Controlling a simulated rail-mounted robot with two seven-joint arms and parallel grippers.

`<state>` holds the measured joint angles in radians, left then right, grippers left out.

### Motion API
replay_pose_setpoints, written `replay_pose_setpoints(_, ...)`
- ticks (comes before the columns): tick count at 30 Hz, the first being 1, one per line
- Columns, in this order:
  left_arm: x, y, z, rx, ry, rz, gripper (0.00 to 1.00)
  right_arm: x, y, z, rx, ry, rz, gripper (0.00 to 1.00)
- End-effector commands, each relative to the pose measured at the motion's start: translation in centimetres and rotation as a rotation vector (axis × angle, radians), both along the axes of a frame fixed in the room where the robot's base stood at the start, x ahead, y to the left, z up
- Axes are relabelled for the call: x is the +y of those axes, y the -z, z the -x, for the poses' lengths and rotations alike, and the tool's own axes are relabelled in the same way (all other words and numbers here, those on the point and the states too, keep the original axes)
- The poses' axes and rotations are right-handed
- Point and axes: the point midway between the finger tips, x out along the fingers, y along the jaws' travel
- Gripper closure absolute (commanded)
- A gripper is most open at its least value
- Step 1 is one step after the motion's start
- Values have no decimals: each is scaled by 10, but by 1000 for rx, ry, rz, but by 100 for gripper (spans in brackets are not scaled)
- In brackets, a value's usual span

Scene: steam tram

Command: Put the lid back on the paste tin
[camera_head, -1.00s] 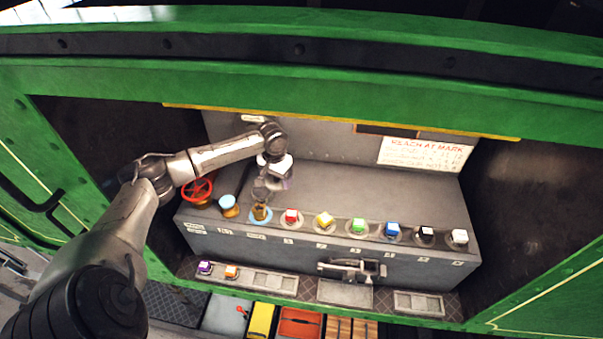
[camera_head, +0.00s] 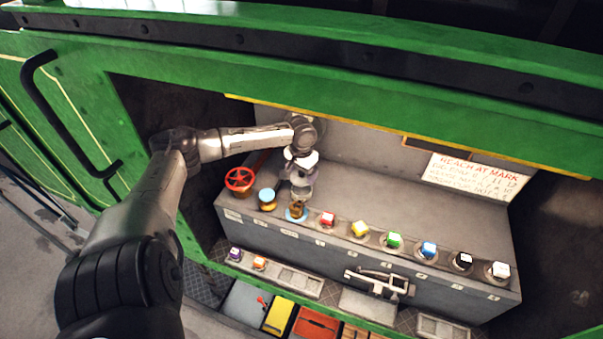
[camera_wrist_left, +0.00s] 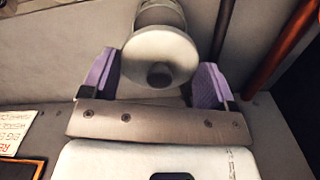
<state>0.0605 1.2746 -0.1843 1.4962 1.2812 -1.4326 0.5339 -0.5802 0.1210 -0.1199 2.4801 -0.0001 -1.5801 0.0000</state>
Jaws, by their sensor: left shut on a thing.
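My left gripper (camera_head: 300,178) points down over the left part of the grey bench. In the left wrist view its purple pads stand on either side of a pale round piece (camera_wrist_left: 145,48) with a darker round knob, which looks like the lid. The gripper is shut on it. Below the gripper is a small brown item (camera_head: 297,206) with a light blue rim at its base, likely the paste tin. Whether the held piece touches it I cannot tell. A brown pot with a light blue top (camera_head: 267,195) stands just to the left. My right gripper is not in view.
Several coloured cubes, from a red one (camera_head: 327,219) to a white one (camera_head: 500,269), line the front edge to the right. The bench top (camera_head: 400,200) behind them is clear. The green frame surrounds the opening.

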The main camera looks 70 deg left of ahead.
Motion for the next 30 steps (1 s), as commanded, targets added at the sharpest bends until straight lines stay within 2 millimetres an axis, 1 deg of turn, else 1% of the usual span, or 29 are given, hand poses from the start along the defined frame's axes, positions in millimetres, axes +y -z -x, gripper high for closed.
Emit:
replay_pose_setpoints(1,0,8,0,1,0,-1,41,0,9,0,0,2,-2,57)
replay_pose_setpoints(11,0,30,0,1,0,-2,41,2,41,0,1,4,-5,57)
replay_pose_setpoints(21,0,47,0,0,-1,0,41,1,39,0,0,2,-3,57)
replay_pose_setpoints(30,0,49,0,0,0,0,41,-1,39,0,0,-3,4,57)
